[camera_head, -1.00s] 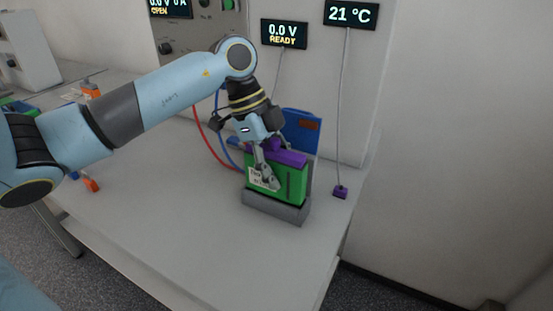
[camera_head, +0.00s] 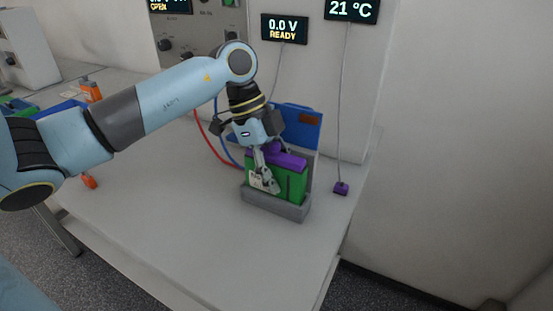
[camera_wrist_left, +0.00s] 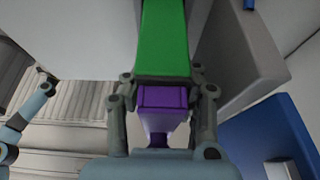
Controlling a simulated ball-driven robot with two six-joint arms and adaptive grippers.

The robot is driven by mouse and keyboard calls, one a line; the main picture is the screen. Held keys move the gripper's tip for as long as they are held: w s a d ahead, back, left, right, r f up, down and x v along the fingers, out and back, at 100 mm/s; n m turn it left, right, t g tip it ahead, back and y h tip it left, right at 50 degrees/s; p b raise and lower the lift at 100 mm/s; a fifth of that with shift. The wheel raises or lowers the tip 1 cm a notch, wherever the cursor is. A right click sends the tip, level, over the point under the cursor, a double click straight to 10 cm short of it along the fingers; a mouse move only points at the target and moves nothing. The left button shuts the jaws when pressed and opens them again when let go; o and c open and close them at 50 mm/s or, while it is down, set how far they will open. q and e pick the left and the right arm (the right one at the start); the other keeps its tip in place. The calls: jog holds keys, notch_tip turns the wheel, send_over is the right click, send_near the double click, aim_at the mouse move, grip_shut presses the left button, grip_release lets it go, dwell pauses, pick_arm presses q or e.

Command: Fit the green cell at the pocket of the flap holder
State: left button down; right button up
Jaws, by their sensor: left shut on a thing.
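The green cell (camera_head: 292,182) has a purple top and a pale label. It stands upright at the grey flap holder (camera_head: 272,207), its lower end hidden behind the holder's front wall. Whether it rests on the pocket floor cannot be seen. My left gripper (camera_head: 266,181) comes from above and is shut on the cell, its fingers on the broad sides. In the left wrist view, the cell (camera_wrist_left: 164,40) runs out between the fingers (camera_wrist_left: 162,105). The blue flap (camera_head: 302,122) stands raised behind the cell.
Red and blue cables (camera_head: 207,136) run behind the holder to the panel. A purple block (camera_head: 341,188) on a cord lies to the right. Displays read 0.0 V READY (camera_head: 285,28) and 21 °C (camera_head: 352,9). The table front is clear.

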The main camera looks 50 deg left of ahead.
pick_arm(q)
jog(key=shift+f, duration=0.45)
jog(key=c, duration=1)
grip_release()
jog(key=shift+o, duration=0.2)
jog(key=v, duration=1.2)
jog(key=shift+s, duration=0.1)
